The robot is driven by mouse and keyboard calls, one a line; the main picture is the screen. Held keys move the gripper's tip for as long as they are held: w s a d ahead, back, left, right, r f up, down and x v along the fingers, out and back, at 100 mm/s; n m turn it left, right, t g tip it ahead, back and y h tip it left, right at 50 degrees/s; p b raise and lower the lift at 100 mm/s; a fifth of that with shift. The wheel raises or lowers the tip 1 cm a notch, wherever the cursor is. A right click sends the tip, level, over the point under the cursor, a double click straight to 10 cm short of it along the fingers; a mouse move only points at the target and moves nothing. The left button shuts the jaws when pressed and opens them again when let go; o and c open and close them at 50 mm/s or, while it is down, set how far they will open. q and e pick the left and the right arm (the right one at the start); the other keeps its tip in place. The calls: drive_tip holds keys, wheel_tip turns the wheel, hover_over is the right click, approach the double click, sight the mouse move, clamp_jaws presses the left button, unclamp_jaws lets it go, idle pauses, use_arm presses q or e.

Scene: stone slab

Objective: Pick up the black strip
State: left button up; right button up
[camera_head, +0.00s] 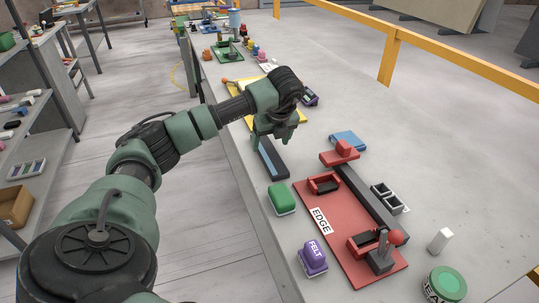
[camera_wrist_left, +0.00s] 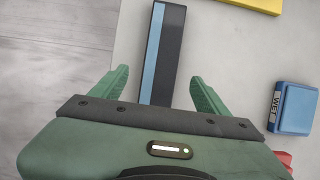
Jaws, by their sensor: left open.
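The black strip (camera_head: 273,160) lies on the stone slab near its left edge, with a light blue band along one side. It also shows in the left wrist view (camera_wrist_left: 172,58), running away between the fingers. My left gripper (camera_head: 273,137) is over the far end of the strip in the head view. In the left wrist view its green fingers (camera_wrist_left: 158,90) are spread apart, one on each side of the strip, with gaps on both sides. It holds nothing. The height of the fingertips above the slab is hard to tell. My right gripper is not in view.
A red board (camera_head: 335,225) marked EDGE lies nearer, with a green block (camera_head: 281,198) and a purple FELT block (camera_head: 313,257) beside it. A blue block (camera_head: 347,140) lies right of the strip. A yellow board (camera_head: 240,95) lies beyond. The slab's right side is largely clear.

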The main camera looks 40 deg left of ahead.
sight(268, 152)
use_arm(q)
drive_tip(key=p+x, duration=0.1)
drive_tip(key=x, duration=0.4)
drive_tip(key=shift+d, duration=0.15)
drive_tip(key=shift+r, duration=0.1)
clamp_jaws()
